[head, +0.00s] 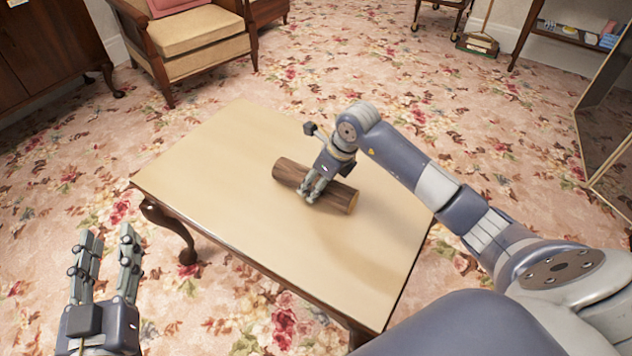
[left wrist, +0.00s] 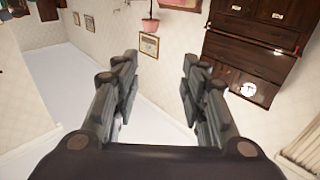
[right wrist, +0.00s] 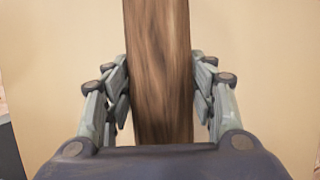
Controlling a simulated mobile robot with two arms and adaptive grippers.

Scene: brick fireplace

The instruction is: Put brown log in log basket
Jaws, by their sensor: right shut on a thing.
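The brown log (head: 289,173) lies on the light wooden table (head: 240,130) in the head view, near its middle right. My right gripper (head: 309,197) is shut on the log, gripping it around its middle from above. In the right wrist view the log (right wrist: 160,70) runs between the two fingers of the right gripper (right wrist: 161,105). Whether the log touches the tabletop is hard to tell. My left gripper (head: 104,248) is open and empty, off the table's left side. It also shows open in the left wrist view (left wrist: 157,80). No log basket shows in these views.
A cushioned armchair (head: 190,40) stands behind the table. A dark cabinet (head: 40,50) is at the far left. A framed panel (head: 608,120) and a low shelf (head: 570,38) are at the right. Most of the tabletop and the floral carpet around it are clear.

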